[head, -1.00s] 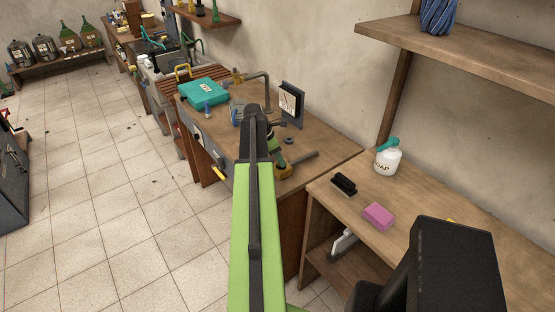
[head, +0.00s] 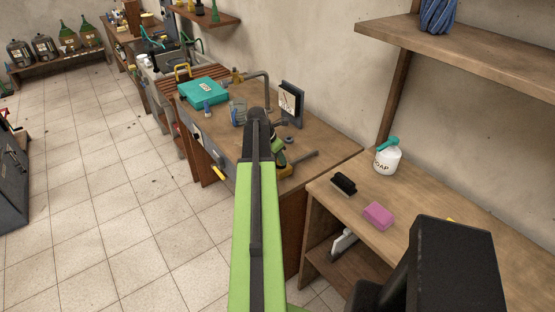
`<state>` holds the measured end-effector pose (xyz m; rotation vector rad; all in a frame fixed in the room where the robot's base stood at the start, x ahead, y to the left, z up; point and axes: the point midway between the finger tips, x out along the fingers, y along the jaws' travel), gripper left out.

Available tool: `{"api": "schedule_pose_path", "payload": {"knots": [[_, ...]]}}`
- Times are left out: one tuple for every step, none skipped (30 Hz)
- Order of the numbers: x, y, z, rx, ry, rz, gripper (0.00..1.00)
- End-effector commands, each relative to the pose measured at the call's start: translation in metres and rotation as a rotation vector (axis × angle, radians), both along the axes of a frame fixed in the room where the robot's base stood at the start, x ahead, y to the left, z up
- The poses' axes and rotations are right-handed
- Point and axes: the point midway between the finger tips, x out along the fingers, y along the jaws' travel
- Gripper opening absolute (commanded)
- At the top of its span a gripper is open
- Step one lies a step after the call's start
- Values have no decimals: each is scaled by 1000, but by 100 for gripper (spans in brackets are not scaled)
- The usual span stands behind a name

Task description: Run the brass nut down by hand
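My green and black arm reaches up the middle of the head view to the workbench (head: 325,150). My gripper is mostly hidden behind the arm's dark end; a small green and dark part (head: 277,146) shows just right of it. I cannot see the fingertips or whether they hold anything. A small brass-coloured fitting (head: 237,76) stands at the back of the bench. I cannot make out the brass nut for certain.
A teal case (head: 203,91), a bent grey pipe (head: 262,77) and an upright dark-framed board (head: 291,104) stand on the bench. A nearer table (head: 330,208) holds a soap bottle (head: 388,159), a black brush (head: 344,184) and a pink sponge (head: 378,215). Tiled floor at left is clear.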

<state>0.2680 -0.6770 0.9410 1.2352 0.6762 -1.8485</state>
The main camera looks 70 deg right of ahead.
Motion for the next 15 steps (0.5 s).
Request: {"api": "schedule_pose_path", "payload": {"knots": [[1,-1,0,-3,-3,2,13],[1,-1,0,-3,-3,2,9],[1,-1,0,-3,-3,2,6],[1,-1,0,-3,-3,2,6],[2,-1,0,-3,-3,-7,6],[3,-3,0,-4,-2,-38,6],[3,-4,0,-3,-1,-70,6],[4,-4,0,-4,-2,-100,6],[4,-4,0,-3,-3,-130,6],[3,-3,0,-4,-3,-145,6],[3,-3,0,-4,-3,-151,6],[3,-2,0,-4,-3,-151,6],[3,-2,0,-5,-3,-151,6],[3,-2,0,-5,-3,-149,6],[3,-2,0,-5,-3,-149,6]]}}
